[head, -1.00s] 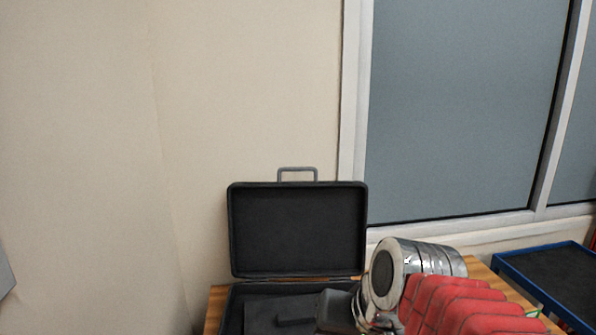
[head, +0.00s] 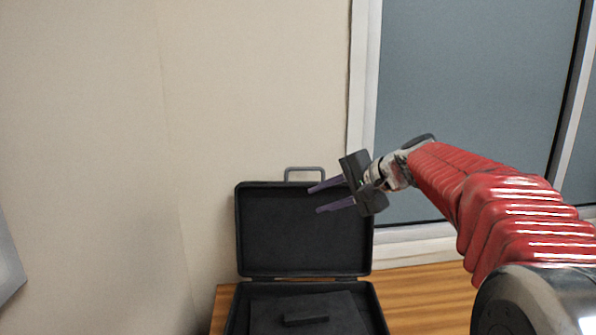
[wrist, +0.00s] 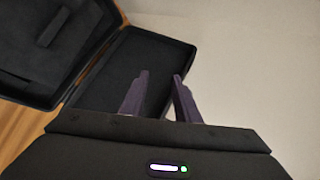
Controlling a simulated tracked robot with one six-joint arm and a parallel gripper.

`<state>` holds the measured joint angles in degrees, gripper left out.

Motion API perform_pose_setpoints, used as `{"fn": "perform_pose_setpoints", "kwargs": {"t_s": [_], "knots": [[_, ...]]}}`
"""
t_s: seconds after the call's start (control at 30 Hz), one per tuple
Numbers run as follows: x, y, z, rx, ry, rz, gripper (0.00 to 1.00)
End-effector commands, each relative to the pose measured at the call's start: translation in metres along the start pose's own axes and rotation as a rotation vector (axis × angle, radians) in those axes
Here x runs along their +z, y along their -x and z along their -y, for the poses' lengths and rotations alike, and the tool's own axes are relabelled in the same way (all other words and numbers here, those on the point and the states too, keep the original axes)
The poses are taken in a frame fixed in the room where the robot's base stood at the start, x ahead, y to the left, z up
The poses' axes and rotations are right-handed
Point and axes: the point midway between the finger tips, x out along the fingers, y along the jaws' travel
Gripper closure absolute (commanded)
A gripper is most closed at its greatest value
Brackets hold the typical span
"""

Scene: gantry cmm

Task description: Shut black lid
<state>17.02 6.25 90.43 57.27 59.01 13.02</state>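The black lid (head: 300,240) stands open and upright at the back of a black case, with a grey handle (head: 304,170) on its top edge. The case base (head: 240,312) lies open below it and holds a dark flat piece with a raised block. My gripper (head: 318,199) is in front of the lid's upper right part in the head view, its two purple fingers apart and pointing left. In the wrist view my gripper (wrist: 160,80) is open and empty, with the lid (wrist: 135,65) behind the fingers. I cannot tell whether the fingers touch the lid.
The case sits on a wooden table (head: 430,290), which is bare to the right of the case. A plain beige wall (head: 90,130) stands behind, with a framed window (head: 470,100) at the right. A grey panel edge (head: 8,265) shows at the far left.

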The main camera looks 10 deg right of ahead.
Motion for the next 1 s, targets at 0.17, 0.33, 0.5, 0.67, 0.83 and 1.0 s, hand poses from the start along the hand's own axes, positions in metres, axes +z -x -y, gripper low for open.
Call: {"fn": "perform_pose_setpoints", "kwargs": {"t_s": [0.17, 0.33, 0.5, 0.67, 0.83, 1.0], "knots": [[-0.052, -0.009, 0.023, -0.114, -0.113, 0.006, 0.71], [-0.096, -0.011, 0.04, -0.219, -0.203, 0.012, 0.71], [-0.12, -0.011, 0.049, -0.279, -0.25, 0.019, 0.71], [-0.123, -0.01, 0.051, -0.292, -0.259, 0.021, 0.71], [-0.123, -0.01, 0.051, -0.29, -0.258, 0.02, 0.71], [-0.123, -0.013, 0.051, -0.289, -0.257, 0.02, 0.71]]}}
